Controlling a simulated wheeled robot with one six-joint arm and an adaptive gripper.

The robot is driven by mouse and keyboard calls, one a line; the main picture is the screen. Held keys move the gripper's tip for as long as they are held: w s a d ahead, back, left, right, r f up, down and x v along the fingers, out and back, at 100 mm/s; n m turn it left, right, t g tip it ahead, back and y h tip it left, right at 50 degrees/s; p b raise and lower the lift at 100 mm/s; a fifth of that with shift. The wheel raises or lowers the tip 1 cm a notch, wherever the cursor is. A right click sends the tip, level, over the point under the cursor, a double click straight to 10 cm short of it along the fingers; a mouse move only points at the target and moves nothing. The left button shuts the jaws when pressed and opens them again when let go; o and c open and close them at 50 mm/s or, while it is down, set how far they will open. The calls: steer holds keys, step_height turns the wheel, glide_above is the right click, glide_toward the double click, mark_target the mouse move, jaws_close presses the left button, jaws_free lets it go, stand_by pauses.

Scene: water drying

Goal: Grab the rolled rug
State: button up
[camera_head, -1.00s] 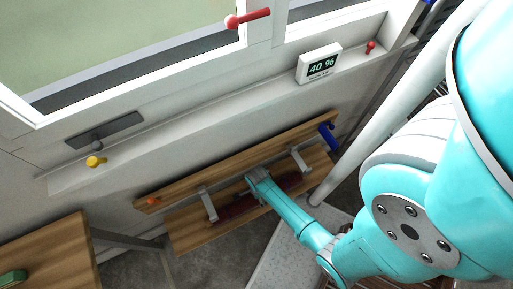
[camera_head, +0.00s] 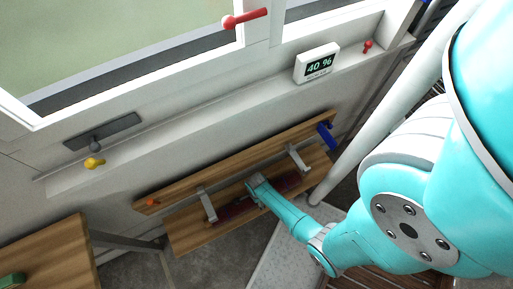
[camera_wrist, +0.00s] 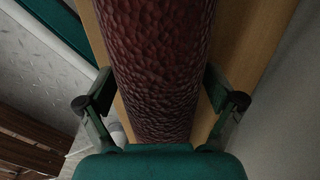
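The rolled rug (camera_wrist: 158,60) is a dark red-brown roll with a bumpy surface. In the head view the rug (camera_head: 232,213) lies on a wooden wall shelf between two metal brackets, partly hidden by my gripper. My gripper (camera_head: 254,184) is over the roll. In the wrist view my gripper (camera_wrist: 160,76) straddles the rug, one finger on each side, and is spread open. The fingertips are very near the rug's sides; firm contact is not clear.
The shelf (camera_head: 185,236) has a wooden back board with an orange knob (camera_head: 153,202) and a blue hook (camera_head: 326,134). A wooden table (camera_head: 55,245) stands at left. A white pipe (camera_head: 365,140) runs close to my arm. A humidity display (camera_head: 317,63) sits on the sill above.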

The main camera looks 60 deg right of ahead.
jaws_close()
